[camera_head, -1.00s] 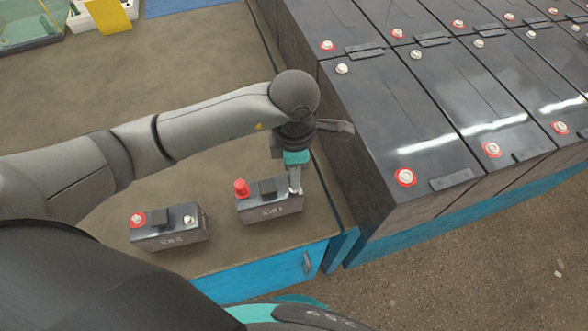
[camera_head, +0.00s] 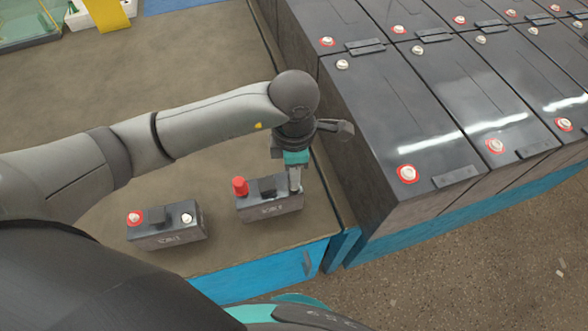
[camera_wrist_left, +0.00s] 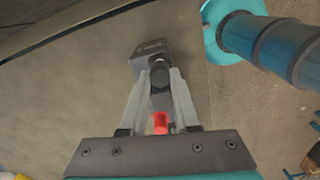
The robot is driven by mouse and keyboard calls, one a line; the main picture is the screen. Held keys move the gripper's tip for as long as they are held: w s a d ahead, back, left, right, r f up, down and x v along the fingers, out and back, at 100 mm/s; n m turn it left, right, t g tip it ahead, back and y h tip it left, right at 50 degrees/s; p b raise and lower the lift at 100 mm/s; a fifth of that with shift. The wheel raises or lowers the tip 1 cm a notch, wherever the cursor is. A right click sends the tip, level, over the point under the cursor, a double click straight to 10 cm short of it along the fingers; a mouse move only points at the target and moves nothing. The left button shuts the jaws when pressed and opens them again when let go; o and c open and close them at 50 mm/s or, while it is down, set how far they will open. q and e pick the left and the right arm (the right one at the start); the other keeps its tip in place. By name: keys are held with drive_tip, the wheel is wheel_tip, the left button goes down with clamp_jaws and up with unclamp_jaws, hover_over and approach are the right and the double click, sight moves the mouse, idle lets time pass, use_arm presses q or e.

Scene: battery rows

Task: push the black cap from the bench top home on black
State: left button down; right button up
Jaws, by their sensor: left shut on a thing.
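The small dark battery on the right (camera_head: 268,211) stands upright on the bench top. Its left terminal wears a red cap (camera_head: 240,187), which also shows in the left wrist view (camera_wrist_left: 160,123). My left gripper (camera_head: 296,188) points down over its right-hand terminal, the end away from the red cap. In the left wrist view the gripper (camera_wrist_left: 160,75) is shut on the black cap (camera_wrist_left: 159,73), a dark round piece between the fingertips. The fingers hide the cap and terminal in the head view, so I cannot tell how far the cap sits on. My right gripper is not in view.
A second small battery (camera_head: 168,234) stands to the left with its terminals bare, one ringed red. Rows of large black batteries (camera_head: 405,130) rise close to the right of my gripper. The bench top (camera_head: 150,85) is clear behind my left arm.

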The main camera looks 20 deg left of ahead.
use_arm(q)
drive_tip(key=shift+f+b, duration=0.8)
drive_tip(key=shift+f, duration=0.1)
idle(1.2)
drive_tip(key=shift+c, duration=0.4)
unclamp_jaws()
idle(0.4)
drive_tip(key=shift+r, duration=0.1)
drive_tip(key=shift+r+p, duration=2.65)
drive_tip(key=shift+r, duration=0.8)
